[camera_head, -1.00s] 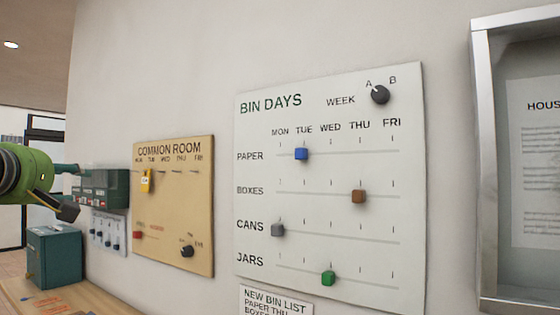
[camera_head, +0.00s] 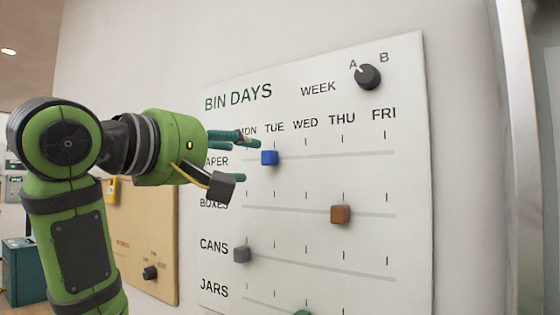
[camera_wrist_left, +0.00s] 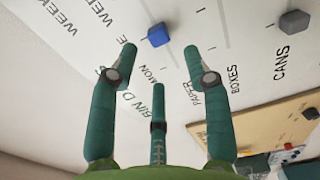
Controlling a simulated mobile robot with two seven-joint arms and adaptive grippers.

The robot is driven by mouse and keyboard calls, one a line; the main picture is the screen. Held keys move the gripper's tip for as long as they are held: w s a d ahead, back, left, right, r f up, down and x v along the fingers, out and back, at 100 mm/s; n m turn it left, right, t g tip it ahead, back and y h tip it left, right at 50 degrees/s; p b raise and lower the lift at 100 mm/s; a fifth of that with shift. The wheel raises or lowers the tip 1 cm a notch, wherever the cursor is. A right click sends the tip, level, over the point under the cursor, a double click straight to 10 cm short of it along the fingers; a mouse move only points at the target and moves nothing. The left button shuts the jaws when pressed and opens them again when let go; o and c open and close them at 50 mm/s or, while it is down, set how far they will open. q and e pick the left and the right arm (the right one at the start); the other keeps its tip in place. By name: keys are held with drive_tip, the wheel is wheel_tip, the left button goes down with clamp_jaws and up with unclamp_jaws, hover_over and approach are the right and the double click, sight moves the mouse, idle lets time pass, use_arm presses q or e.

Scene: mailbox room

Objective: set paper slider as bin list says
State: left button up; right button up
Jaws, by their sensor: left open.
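The white BIN DAYS board (camera_head: 310,185) hangs on the wall. The blue PAPER slider (camera_head: 270,157) sits under TUE on the top track. My left gripper (camera_head: 248,158) is open, its teal fingers pointing at the board just left of the blue slider and hiding part of the PAPER label. In the left wrist view the blue slider (camera_wrist_left: 158,35) lies just beyond the spread fingertips of my left gripper (camera_wrist_left: 160,52), with no finger seen touching it. The bin list is out of view now; a second ago its top showed "PAPER THU". My right gripper is not in view.
The brown BOXES slider (camera_head: 340,214) is under THU and the grey CANS slider (camera_head: 242,254) under MON. The green JARS slider (camera_head: 303,312) is cut off below. The WEEK knob (camera_head: 369,77) is at top right. The PAPER track right of the blue slider is clear.

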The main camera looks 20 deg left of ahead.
sight(265, 158)
use_arm(q)
drive_tip(key=p+x, duration=0.1)
drive_tip(key=x, duration=0.3)
drive_tip(key=shift+r+p, duration=0.2)
drive_tip(key=shift+p, duration=0.15)
drive_tip(key=shift+p+x, duration=0.3)
drive_tip(key=shift+x, duration=0.7)
drive_tip(key=shift+w+d+f, duration=0.15)
drive_tip(key=shift+w, duration=0.1)
clamp_jaws()
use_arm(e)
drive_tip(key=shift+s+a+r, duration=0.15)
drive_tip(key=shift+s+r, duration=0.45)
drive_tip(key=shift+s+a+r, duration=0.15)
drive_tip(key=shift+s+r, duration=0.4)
